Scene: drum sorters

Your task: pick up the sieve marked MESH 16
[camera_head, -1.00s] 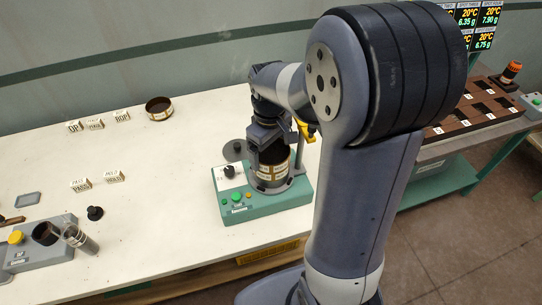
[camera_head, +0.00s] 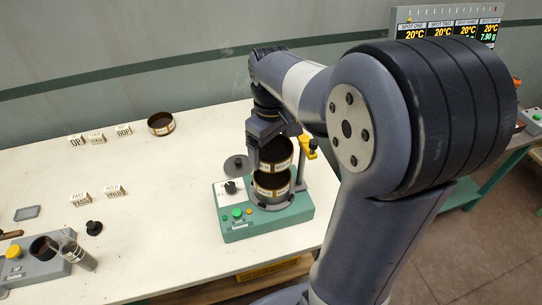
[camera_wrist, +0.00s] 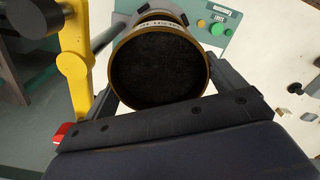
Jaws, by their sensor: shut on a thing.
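My gripper (camera_head: 272,148) is shut on a dark sieve with a brass rim (camera_head: 281,160), held just above the shaker. In the wrist view the sieve (camera_wrist: 160,65) sits between the fingers, its dark inside facing the camera. Its rim label seems to read MESH, but the number is too small to tell for sure. Another sieve (camera_head: 271,186) with a pale label stands below it on the green shaker base (camera_head: 240,231). A gap shows between the two at one side.
A yellow-topped clamp post (camera_head: 307,146) stands close to the right of the held sieve. A separate round sieve (camera_head: 161,124) and several label blocks lie farther left.

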